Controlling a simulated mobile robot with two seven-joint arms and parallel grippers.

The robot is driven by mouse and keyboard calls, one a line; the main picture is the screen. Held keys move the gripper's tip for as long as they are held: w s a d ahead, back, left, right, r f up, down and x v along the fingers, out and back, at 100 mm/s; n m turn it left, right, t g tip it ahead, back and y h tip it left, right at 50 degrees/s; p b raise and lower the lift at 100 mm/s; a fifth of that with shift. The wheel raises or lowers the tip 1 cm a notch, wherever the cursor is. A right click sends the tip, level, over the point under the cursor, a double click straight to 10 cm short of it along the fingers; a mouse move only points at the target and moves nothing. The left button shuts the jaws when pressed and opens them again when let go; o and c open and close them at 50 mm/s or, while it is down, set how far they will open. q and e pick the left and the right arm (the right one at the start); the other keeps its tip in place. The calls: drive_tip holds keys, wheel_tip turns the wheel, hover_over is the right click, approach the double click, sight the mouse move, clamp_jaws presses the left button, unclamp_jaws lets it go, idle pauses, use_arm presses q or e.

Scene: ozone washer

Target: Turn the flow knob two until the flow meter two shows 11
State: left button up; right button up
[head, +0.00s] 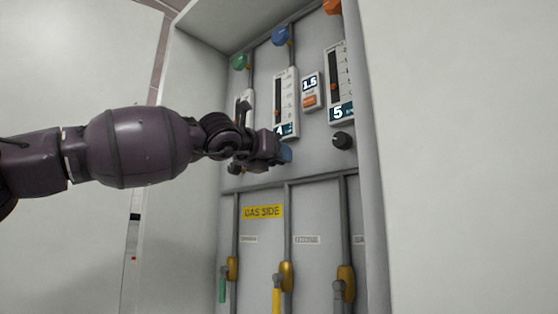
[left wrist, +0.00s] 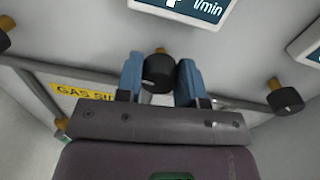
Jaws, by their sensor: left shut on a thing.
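Flow meter two (head: 285,100) is the middle gauge on the panel, with a dark vertical scale. Its digital display seems to read 4; the lower part of the panel there is close to my gripper. Flow knob two (left wrist: 159,72) is a black round knob on a brass stem below that meter, seen in the left wrist view. My left gripper (head: 287,153) has its blue fingers on both sides of the knob, shut on it, also in the left wrist view (left wrist: 160,82). In the head view the knob is hidden by the gripper. My right gripper is not in view.
Another flow meter (head: 341,85) at right reads 5, with its own black knob (head: 343,141) below. A small box (head: 310,91) between the meters shows 1.5. Coloured knobs sit above. Valves with yellow fittings (head: 287,276) line the lower panel. The cabinet's right side wall (head: 372,180) stands close.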

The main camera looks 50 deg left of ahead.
use_arm(q)
drive_tip(key=shift+w+f+m, duration=0.15)
drive_tip(key=shift+m, duration=0.85)
drive_tip(key=shift+m+b, duration=0.4)
drive_tip(key=shift+m, duration=0.5)
drive_tip(key=m, duration=0.6)
drive_tip(key=shift+s+r+m, duration=0.2)
drive_tip(key=shift+m, duration=0.1)
drive_tip(key=m+p, duration=0.1)
drive_tip(key=m, duration=0.1)
drive_tip(key=shift+m+h, duration=0.3)
drive_tip(key=shift+m, duration=0.1)
drive_tip(key=m+p, duration=0.1)
drive_tip(key=m, duration=0.4)
drive_tip(key=shift+f+m, duration=0.1)
drive_tip(key=shift+m, duration=0.4)
drive_tip(key=shift+m+t+h+p, duration=0.3)
drive_tip(key=shift+p, duration=0.05)
